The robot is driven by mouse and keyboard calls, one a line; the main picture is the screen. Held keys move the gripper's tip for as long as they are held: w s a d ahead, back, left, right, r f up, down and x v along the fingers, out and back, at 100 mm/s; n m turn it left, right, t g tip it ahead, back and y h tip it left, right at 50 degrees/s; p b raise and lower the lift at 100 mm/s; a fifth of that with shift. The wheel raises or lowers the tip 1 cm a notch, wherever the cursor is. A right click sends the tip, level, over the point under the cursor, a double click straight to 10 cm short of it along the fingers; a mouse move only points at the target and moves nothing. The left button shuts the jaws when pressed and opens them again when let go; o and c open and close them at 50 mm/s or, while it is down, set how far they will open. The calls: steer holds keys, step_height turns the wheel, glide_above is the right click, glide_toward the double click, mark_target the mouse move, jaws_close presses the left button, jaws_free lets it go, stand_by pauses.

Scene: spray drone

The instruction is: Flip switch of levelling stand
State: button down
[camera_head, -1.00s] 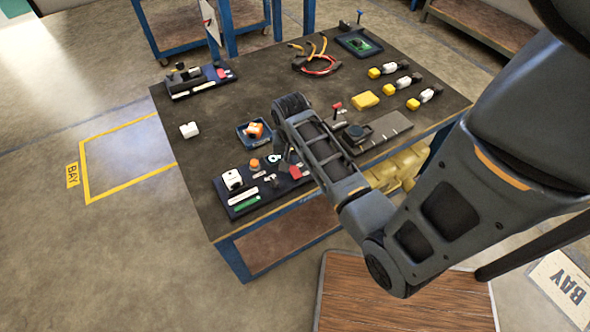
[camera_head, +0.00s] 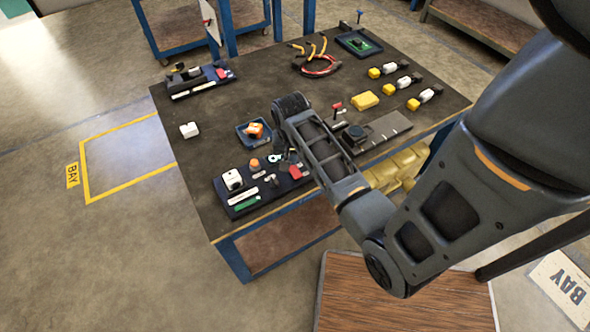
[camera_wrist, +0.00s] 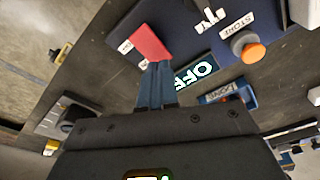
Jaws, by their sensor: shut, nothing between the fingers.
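A dark panel (camera_head: 238,212), which I take to be the levelling stand, lies at the table's front left corner. It carries a white box (camera_head: 233,180), an orange knob (camera_head: 254,163), and a red piece (camera_head: 295,172). In the wrist view the red piece (camera_wrist: 150,42) is right at the tips of my gripper (camera_wrist: 156,66); I cannot tell whether they touch. My gripper's fingers are together and hold nothing. In the head view my arm partly hides them.
A blue tray (camera_head: 243,141) with an orange item is just behind the panel. A grey plate (camera_head: 391,124) with a dark round part lies right of my arm. A yellow block (camera_head: 365,99) and cables (camera_head: 320,65) lie farther back. The left middle of the table is mostly clear.

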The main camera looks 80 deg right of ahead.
steer(key=shift+f+b, duration=0.45)
steer(key=shift+f, duration=0.45)
stand_by(0.6)
steer(key=shift+r, duration=0.1)
step_height(320, 180, up, 4)
steer(key=p, duration=0.4)
steer(key=shift+r, duration=1.45)
